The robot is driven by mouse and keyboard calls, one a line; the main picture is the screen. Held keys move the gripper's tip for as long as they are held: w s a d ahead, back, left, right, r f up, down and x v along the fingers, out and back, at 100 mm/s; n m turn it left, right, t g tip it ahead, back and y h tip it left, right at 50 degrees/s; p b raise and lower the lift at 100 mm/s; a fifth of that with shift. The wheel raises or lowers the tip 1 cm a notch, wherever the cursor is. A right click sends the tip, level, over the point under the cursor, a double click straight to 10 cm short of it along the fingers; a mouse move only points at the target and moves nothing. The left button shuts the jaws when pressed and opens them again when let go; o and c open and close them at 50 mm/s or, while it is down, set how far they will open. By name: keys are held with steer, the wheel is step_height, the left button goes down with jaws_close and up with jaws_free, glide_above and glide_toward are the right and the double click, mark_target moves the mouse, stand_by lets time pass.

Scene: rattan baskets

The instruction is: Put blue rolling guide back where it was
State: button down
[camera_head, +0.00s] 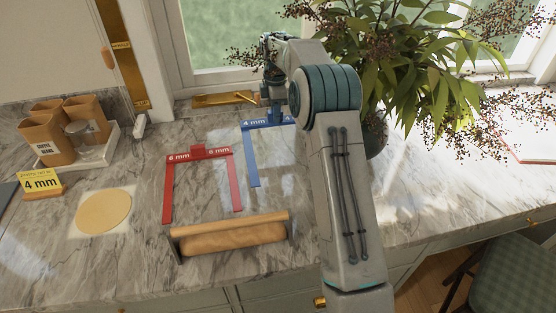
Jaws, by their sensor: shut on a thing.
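The blue rolling guide (250,150), marked 4 mm, is at the middle of the counter, behind and right of the red guide. My gripper (274,112) is shut on the blue guide's back bar. My arm covers the guide's right part, and I cannot tell whether the guide touches the counter. The red rolling guide (168,184), marked 6 mm, lies on the counter to the left. A yellow card (42,183) reading 4 mm stands at the far left.
A rolling pin on a holder (230,235) stands at the front. A flat dough round (103,210) lies at left. A tray with canisters (95,148) stands behind it. A leafy plant (410,60) is close right of my arm. A brass-coloured piece (224,99) lies by the window.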

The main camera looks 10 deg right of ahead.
steer(key=f, duration=0.4)
steer(key=f+p, duration=0.1)
steer(key=f, duration=0.1)
steer(key=shift+w+f, duration=0.25)
steer(key=shift+f, duration=0.1)
steer(key=shift+f+p, duration=0.5)
steer(key=shift+f, duration=1.4)
steer(key=shift+f, duration=0.2)
steer(key=c, duration=1.3)
jaws_free()
